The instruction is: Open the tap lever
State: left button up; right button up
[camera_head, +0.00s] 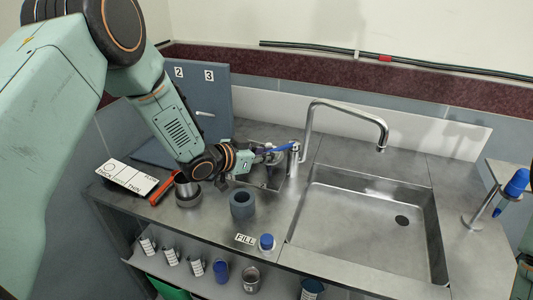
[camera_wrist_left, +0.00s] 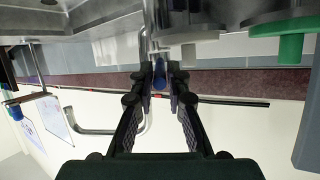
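The chrome tap (camera_head: 309,130) stands behind the sink's left end, its spout arching right over the basin. Its blue lever (camera_head: 283,148) points left from the tap body toward my left gripper (camera_head: 262,152). In the left wrist view the blue lever (camera_wrist_left: 159,74) lies between the two fingertips of my left gripper (camera_wrist_left: 160,82), which are drawn close together on both sides of it. The gripper looks shut on the lever; small gaps cannot be ruled out. The tap spout (camera_wrist_left: 97,131) also shows there. My right gripper is not in view.
The sink (camera_head: 365,220) is empty. A grey ring-shaped holder (camera_head: 242,204), a blue-capped container (camera_head: 267,242) and a FILE label (camera_head: 245,239) are on the counter. A blue-handled item (camera_head: 515,183) is at right. Several containers stand on the lower shelf (camera_head: 185,280).

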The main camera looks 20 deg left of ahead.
pick_arm(q)
grip_shut()
